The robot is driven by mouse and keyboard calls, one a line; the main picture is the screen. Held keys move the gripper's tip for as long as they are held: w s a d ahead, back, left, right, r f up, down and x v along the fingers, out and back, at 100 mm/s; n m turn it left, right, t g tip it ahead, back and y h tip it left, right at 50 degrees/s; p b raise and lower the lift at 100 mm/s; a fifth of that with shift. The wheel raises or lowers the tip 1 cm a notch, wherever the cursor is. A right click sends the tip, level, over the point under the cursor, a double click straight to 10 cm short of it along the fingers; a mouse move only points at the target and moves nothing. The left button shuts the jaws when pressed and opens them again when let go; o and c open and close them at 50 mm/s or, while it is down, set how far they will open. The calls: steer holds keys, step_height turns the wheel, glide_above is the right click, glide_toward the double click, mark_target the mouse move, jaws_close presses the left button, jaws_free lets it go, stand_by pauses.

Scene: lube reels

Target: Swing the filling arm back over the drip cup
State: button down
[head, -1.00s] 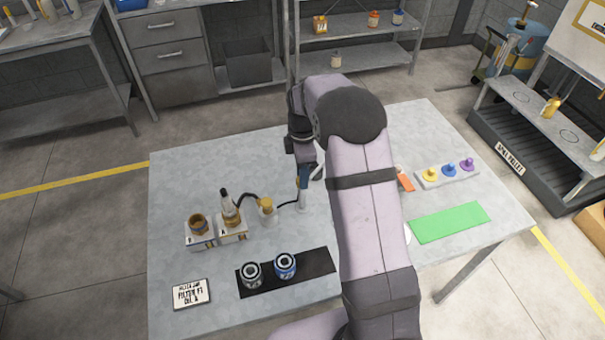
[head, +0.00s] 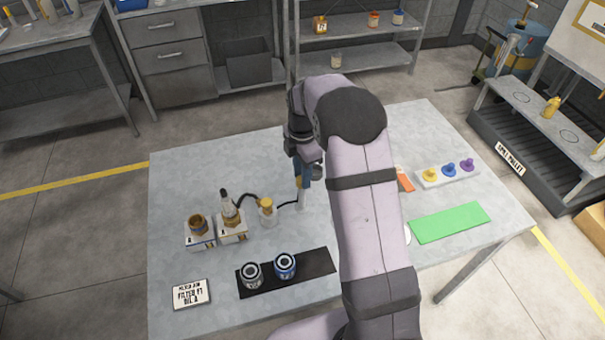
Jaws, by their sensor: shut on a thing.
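My gripper (head: 304,182) points down over the middle of the table, beside my own forearm. It is shut on what looks like the filling arm, of which an orange-yellow part (head: 298,182) shows at the fingers. Below it stands a short pale post (head: 301,201), with a thin black hose running left to a clear jar with a yellow cap (head: 267,206). My arm hides much of the area to the right. A pale round edge (head: 407,236) shows there, but I cannot tell whether it is the drip cup.
Two boxes with brown-topped containers (head: 199,226) (head: 231,218) stand at left. Two cans (head: 252,274) (head: 286,265) stand on a black mat (head: 318,266) near a label card (head: 191,293).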

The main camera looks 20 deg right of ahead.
steer(key=c, duration=1.4)
jaws_free()
steer(key=shift+r, duration=0.1)
steer(key=shift+r+b, duration=1.2)
steer(key=shift+r, duration=2.5)
steer(key=s+a+f+m, duration=0.1)
steer(key=s+f+m, duration=0.1)
steer(key=s+m, duration=0.4)
steer(key=s+a+f+m, duration=0.1)
steer(key=s+m, duration=0.6)
steer(key=s, duration=0.4)
steer(key=s+a+f+m, duration=0.1)
steer(key=s+f+m, duration=0.1)
steer(key=s+m, duration=0.5)
steer(key=shift+s+a+f, duration=0.15)
steer(key=shift+s, duration=0.45)
steer(key=shift+s+a+f, duration=0.1)
steer(key=shift+s+f, duration=0.05)
steer(key=shift+s, duration=0.45)
